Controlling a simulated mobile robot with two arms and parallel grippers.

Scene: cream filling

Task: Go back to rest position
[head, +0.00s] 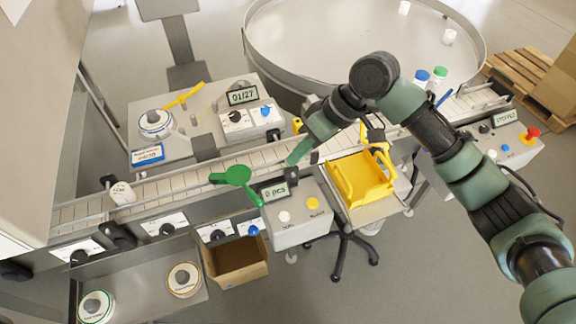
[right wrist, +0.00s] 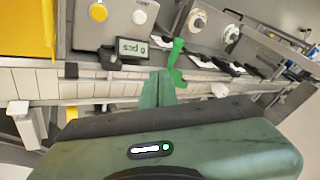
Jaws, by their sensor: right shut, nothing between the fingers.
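My right arm reaches in from the right side of the head view. Its green gripper (head: 292,162) hangs over the conveyor (head: 190,180), just behind the small counter box with the "0 pcs" display (head: 275,191). The fingers also show in the right wrist view (right wrist: 157,88); they are together with nothing between them. A green paddle-shaped piece (head: 237,175) stands left of the fingertips, apart from them in the head view. It also shows in the right wrist view (right wrist: 175,65). My left gripper is not in view.
A yellow tray (head: 358,182) sits right of the counter box. A large round table (head: 300,60) stands behind the conveyor. White-and-blue and white-and-green bottles (head: 437,78) stand by the arm. An open cardboard box (head: 237,262) is below. Grey floor is free at front right.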

